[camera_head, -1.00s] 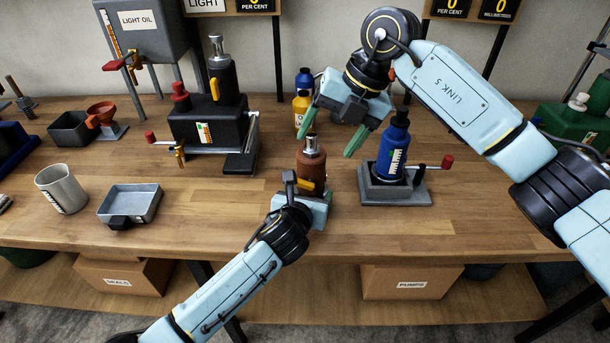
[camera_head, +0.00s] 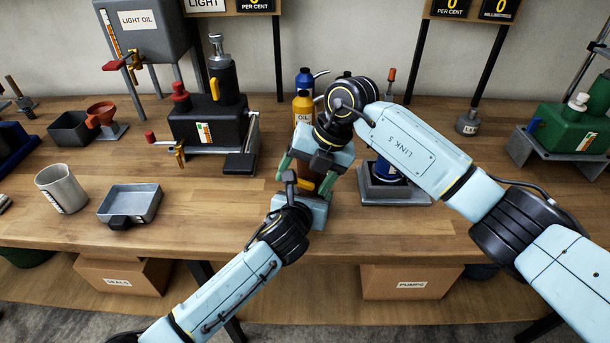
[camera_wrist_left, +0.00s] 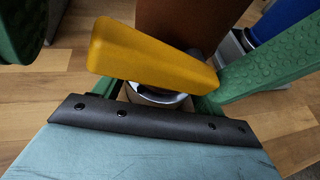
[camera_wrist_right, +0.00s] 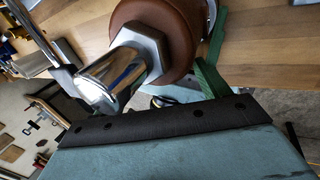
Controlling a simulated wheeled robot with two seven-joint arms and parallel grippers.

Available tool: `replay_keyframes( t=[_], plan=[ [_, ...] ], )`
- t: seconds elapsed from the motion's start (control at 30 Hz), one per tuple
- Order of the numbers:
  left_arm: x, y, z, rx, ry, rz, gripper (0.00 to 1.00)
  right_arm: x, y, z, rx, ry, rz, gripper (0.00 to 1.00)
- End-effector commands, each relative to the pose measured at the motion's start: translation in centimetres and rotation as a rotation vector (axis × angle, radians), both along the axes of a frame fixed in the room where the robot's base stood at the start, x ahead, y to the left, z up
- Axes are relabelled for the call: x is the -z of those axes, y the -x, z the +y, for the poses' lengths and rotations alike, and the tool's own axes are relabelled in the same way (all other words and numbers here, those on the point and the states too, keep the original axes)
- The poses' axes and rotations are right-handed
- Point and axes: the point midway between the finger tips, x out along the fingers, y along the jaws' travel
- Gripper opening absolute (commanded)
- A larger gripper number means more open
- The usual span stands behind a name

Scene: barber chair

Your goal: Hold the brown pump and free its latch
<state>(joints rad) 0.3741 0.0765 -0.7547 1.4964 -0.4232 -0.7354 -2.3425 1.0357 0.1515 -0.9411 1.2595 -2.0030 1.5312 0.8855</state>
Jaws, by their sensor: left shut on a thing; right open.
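The brown pump (camera_head: 306,176) stands on the bench in the middle of the head view, mostly hidden by my grippers. Its yellow latch lever (camera_wrist_left: 150,55) lies across the left wrist view, in front of the brown body (camera_wrist_left: 185,22). My left gripper (camera_head: 309,197) is shut on the pump from the front, its green fingers either side of it. My right gripper (camera_head: 308,171) is open above the pump, pointing down, with its fingers on either side. The right wrist view shows the pump's silver nozzle (camera_wrist_right: 115,78) and brown top (camera_wrist_right: 172,28) close by, with one green finger beside them.
A blue bottle (camera_head: 385,169) sits in a grey holder (camera_head: 395,193) just right, partly behind my right arm. A yellow oil bottle (camera_head: 302,107) and a blue can (camera_head: 304,80) stand behind. A grey tray (camera_head: 130,203) and a metal cup (camera_head: 61,188) stand left; bench between is clear.

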Motion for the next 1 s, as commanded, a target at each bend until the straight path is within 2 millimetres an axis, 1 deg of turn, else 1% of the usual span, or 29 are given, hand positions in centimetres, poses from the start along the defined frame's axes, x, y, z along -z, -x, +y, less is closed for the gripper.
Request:
replay_keyframes(
  t=[0.03, 0.3, 0.37, 0.5, 0.8, 1.0],
  plan=[
    [-0.31, -0.09, -0.09, 0.001, 0.003, -0.006, 0.08, -0.02, 0.01, 0.0, 0.0, 0.0, 0.0, 0.72],
    [-0.3, -0.08, -0.09, 0.001, 0.004, -0.006, 0.08, -0.05, 0.01, -0.01, 0.0, 0.0, 0.0, 0.37],
    [-0.3, -0.08, -0.09, 0.001, 0.004, -0.006, 0.08, -0.05, 0.0, -0.02, 0.0, 0.0, 0.0, 0.3],
    [-0.3, -0.09, -0.08, 0.001, 0.004, -0.006, 0.08, -0.09, 0.01, 0.17, -0.004, 0.028, 0.0, 0.3],
    [-0.3, -0.09, -0.08, 0.001, 0.003, -0.006, 0.08, 0.22, 0.01, 0.65, -0.003, 0.225, 0.004, 0.3],
    [-0.29, -0.09, -0.07, 0.002, 0.001, -0.006, 0.08, 0.33, 0.01, 0.57, 0.0, 0.25, 0.006, 0.3]
  ],
)
